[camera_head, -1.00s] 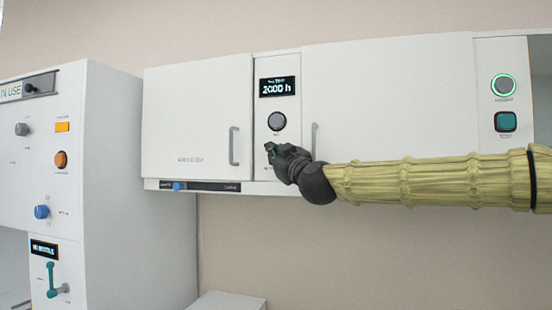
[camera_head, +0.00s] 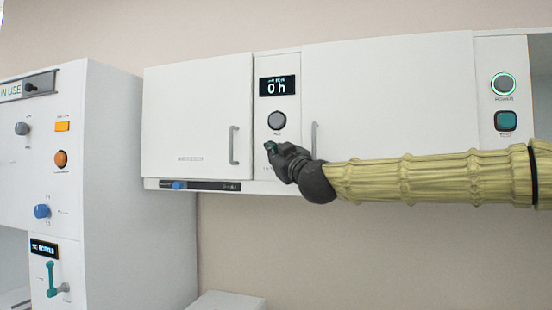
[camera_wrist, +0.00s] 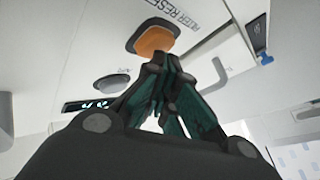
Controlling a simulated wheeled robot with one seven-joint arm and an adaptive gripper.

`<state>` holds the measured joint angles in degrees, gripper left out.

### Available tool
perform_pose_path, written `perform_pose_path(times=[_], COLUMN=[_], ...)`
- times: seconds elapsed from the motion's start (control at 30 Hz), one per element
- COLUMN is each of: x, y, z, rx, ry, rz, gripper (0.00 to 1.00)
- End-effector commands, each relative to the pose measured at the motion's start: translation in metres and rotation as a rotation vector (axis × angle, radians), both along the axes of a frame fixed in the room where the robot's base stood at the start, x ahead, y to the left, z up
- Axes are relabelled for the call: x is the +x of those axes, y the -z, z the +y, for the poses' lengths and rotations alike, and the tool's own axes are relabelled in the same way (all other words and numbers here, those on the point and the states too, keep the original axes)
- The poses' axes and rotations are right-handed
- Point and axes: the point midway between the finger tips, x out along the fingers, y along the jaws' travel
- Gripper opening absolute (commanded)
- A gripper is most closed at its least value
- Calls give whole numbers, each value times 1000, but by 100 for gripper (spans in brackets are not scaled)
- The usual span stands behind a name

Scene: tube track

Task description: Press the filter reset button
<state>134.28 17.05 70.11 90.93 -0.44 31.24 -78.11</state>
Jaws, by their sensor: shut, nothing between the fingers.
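The filter reset button is an orange rounded square (camera_wrist: 153,38) in the wrist view, with "FILTER RESET" lettering beside it. My gripper (camera_wrist: 161,58) is shut and empty, its fingertips at the button's edge; I cannot tell whether they touch it. In the head view my gripper (camera_head: 271,148) is against the narrow panel between two cabinet doors and hides the button. The display (camera_head: 277,86) above reads "0 h".
A grey round button (camera_head: 277,120) sits between the display and my gripper. Door handles stick out on the left (camera_head: 234,145) and right (camera_head: 314,139) of the panel. A green-ringed button (camera_head: 503,86) and a teal button (camera_head: 506,121) are at far right.

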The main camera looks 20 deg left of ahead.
Motion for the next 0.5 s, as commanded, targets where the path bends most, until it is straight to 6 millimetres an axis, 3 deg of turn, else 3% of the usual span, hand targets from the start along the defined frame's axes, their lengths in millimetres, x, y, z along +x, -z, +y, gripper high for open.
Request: perform_pose_path(times=[0.5], x=[-11], y=[0], z=[0], rx=[0], ry=[0], rz=[0], gripper=[0])
